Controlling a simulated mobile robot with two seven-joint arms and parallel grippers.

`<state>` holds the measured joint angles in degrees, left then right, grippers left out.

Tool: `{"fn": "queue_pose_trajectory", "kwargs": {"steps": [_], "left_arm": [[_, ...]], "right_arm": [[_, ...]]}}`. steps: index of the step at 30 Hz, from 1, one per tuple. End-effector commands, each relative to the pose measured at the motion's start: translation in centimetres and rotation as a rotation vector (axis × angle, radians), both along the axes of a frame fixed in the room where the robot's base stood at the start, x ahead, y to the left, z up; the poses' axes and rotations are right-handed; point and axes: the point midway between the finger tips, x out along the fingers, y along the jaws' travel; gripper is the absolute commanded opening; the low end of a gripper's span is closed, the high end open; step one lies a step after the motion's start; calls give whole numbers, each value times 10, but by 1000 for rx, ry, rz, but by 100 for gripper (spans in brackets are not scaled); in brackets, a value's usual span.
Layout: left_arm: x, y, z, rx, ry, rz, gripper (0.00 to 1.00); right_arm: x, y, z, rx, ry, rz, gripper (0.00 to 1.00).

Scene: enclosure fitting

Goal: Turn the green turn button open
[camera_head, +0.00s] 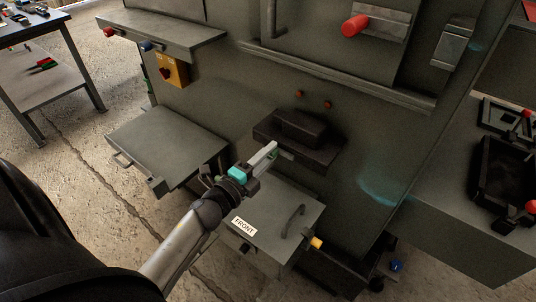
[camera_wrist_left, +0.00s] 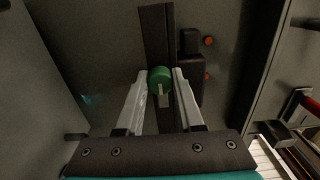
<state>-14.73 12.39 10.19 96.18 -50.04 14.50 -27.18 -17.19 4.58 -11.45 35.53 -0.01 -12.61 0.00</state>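The green turn button (camera_wrist_left: 159,78) shows in the left wrist view as a round green knob with a pale bar pointing down the picture. It sits on a dark strip on the grey enclosure wall. My left gripper (camera_wrist_left: 160,72) is open, with one pale finger on each side of the knob. Whether either finger touches it is hard to tell. In the head view my left gripper (camera_head: 273,149) reaches up to the front of a dark block and largely hides the button there. My right gripper is not in view.
A dark raised block (camera_head: 302,130) sticks out behind the gripper. Below is a grey panel with a handle and a FRONT label (camera_head: 244,226). A grey panel (camera_head: 168,143) juts out at left. A red knob (camera_head: 355,25) projects above. A black tray (camera_head: 507,172) lies at right.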

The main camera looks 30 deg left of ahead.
Motion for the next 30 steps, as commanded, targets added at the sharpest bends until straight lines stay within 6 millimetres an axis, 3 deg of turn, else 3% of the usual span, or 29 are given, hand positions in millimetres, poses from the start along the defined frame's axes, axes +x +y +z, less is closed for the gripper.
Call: {"fn": "queue_pose_trajectory", "kwargs": {"steps": [1, 7, 18, 23, 30], "left_arm": [[0, 0, 0, 1, 1, 0, 42], [0, 0, 0, -1, 1, 0, 65], [-5, 0, 0, -3, 0, 0, 66], [-24, 2, -1, -5, 3, 0, 66], [-70, 5, -1, -5, 4, 1, 66]], "right_arm": [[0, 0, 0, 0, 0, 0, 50], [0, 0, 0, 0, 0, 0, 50], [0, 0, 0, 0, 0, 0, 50], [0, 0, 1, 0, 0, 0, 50], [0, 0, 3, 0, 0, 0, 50]]}}
